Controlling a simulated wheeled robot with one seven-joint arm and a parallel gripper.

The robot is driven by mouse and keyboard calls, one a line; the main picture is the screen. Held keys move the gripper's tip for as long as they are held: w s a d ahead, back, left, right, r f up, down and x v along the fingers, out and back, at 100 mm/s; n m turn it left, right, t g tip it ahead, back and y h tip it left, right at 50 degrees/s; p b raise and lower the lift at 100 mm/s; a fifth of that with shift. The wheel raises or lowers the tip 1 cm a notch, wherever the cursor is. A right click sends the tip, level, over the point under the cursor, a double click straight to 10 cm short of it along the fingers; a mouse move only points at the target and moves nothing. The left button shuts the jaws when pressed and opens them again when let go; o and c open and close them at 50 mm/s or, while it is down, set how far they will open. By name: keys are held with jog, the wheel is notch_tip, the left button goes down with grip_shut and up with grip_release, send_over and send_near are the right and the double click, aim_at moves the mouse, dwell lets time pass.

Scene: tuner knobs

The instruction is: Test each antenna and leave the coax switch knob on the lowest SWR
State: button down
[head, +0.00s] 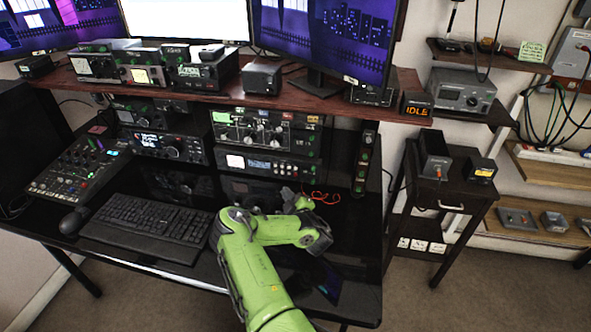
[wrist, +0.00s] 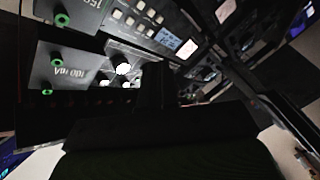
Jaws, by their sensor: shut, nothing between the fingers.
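My gripper (head: 319,236) is the dark end of my green arm, low in front of the radio stack at the desk's right half. Its fingers are shut with nothing between them. In the wrist view dark parts of it fill the lower middle, and the fingertips are hard to make out. I cannot tell for sure which knob is the coax switch knob. A grey box with a round dial (head: 462,93) stands on the right shelf. No SWR reading is legible.
A small display reads IDLE (head: 416,104) at the upper shelf's right end. A keyboard (head: 145,226), a mouse (head: 73,220) and a mixer (head: 80,165) lie on the left. A red wire (head: 322,196) lies near my gripper. A side table (head: 448,190) holds two dark boxes.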

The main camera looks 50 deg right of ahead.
jog(key=b, duration=0.4)
send_near(290, 168)
jog(key=w, duration=0.2)
jog(key=w+f, duration=0.1)
jog(key=w, duration=0.1)
jog(key=shift+d, duration=0.4)
jog(key=shift+w+d+r+b, duration=0.15)
jog(key=shift+w+d+b, duration=0.15)
jog(key=shift+d, duration=0.2)
dwell(0.7)
jog(key=shift+w+d, duration=0.1)
jog(key=shift+d, duration=0.3)
jog(key=shift+w+d, duration=0.15)
jog(key=shift+d, duration=0.15)
dwell(0.5)
jog(key=shift+s+a+r+p, duration=0.15)
jog(key=shift+s+a+p, duration=0.1)
jog(key=shift+a+p, duration=0.45)
